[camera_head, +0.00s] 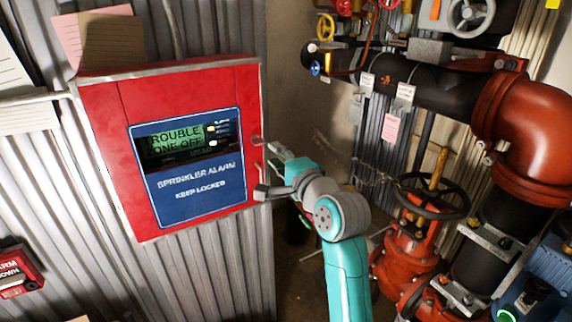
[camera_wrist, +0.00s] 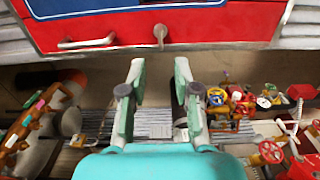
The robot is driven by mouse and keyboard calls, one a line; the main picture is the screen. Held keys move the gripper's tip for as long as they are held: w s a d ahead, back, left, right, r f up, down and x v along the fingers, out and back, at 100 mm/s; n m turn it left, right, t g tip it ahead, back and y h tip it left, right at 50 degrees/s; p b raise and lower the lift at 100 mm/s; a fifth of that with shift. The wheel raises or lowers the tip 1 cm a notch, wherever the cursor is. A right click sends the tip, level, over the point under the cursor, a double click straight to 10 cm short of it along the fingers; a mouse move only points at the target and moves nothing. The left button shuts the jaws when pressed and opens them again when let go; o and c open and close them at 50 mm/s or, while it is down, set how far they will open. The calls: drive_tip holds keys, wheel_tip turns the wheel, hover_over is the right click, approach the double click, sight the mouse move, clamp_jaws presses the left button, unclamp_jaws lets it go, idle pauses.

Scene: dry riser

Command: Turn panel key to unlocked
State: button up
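The red alarm panel (camera_head: 105,130) stands at the left in the head view. Its blue front plate reads SPRINKLER ALARM KEEP LOCKED, and its screen (camera_head: 175,139) reads TROUBLE and what looks like ZONE OFF. In the wrist view, the small panel key (camera_wrist: 160,34) sticks out of the red panel (camera_wrist: 210,24) near its edge, its grip pointing down the picture. My gripper (camera_wrist: 157,70) is open and empty, fingers apart, with the key ahead of the gap and not between the tips. In the head view my gripper (camera_head: 267,171) is beside the panel's right edge.
A metal handle (camera_wrist: 87,43) sits left of the key in the wrist view. A black pipe (camera_head: 430,88), a red elbow (camera_head: 535,115) and a valve handwheel (camera_head: 433,197) stand right of my arm. A small red box (camera_head: 20,272) is at lower left.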

drive_tip(key=shift+v, duration=2.15)
drive_tip(key=s+d+f+n+h, duration=0.15)
drive_tip(key=s+d+f, duration=0.25)
drive_tip(key=f, duration=0.4)
drive_tip(key=s+d+f+t+h, duration=0.15)
drive_tip(key=s+d+f, duration=0.25)
drive_tip(key=f, duration=0.5)
drive_tip(key=s+d+f+n+g+h, duration=0.1)
drive_tip(key=s+d+f+h, duration=0.1)
drive_tip(key=s+d+f, duration=0.45)
drive_tip(key=s+d+f+n+h, duration=0.2)
drive_tip(key=s+d+f, duration=0.2)
drive_tip(key=s+f, duration=0.75)
drive_tip(key=s+d+r+n+h, duration=0.1)
drive_tip(key=s+d+r+n, duration=0.1)
drive_tip(key=s, duration=1.1)
drive_tip(key=s+d+r+n+h, duration=0.2)
drive_tip(key=s+n, duration=0.3)
drive_tip(key=s, duration=0.9)
drive_tip(key=shift+d, duration=0.15)
drive_tip(key=shift+r, duration=0.1)
